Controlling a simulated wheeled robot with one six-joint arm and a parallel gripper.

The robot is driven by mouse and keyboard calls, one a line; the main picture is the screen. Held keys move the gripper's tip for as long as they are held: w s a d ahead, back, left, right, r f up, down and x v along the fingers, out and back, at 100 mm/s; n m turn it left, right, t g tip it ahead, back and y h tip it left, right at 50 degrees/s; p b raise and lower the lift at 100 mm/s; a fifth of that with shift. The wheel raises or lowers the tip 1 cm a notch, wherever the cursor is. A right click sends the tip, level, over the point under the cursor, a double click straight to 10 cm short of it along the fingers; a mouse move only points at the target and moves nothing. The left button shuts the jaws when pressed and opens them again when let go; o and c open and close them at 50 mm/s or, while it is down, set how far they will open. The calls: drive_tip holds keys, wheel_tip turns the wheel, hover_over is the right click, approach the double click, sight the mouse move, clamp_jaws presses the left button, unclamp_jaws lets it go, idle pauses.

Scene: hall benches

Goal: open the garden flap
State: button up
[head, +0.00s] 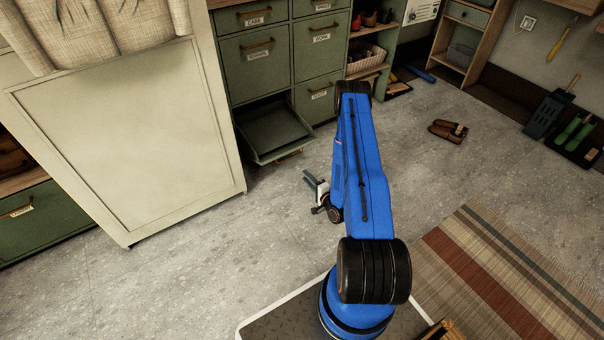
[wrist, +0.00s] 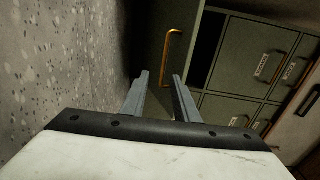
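A green flap (head: 275,133) low in the green cabinet stands tilted out, with a dark opening above it, in the head view. I cannot read its label, so I cannot confirm it is the garden flap. Its brass handle (head: 288,155) is on the outer front, near the floor. In the wrist view the handle (wrist: 169,58) shows ahead of my gripper (wrist: 160,88). The two grey fingers are apart with nothing visible between them, and the handle looks beyond their tips. In the head view my gripper (head: 313,189) is low over the floor, in front of and right of the flap.
Closed green fronts (head: 256,57) with brass handles surround the opening. A large pale panelled box (head: 130,130) stands close at left. Brown shoes (head: 448,131) and a striped rug (head: 500,270) lie at right. The grey floor around my gripper is clear.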

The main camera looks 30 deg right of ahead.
drive_tip(key=shift+s+r, duration=0.1)
drive_tip(key=shift+s, duration=0.8)
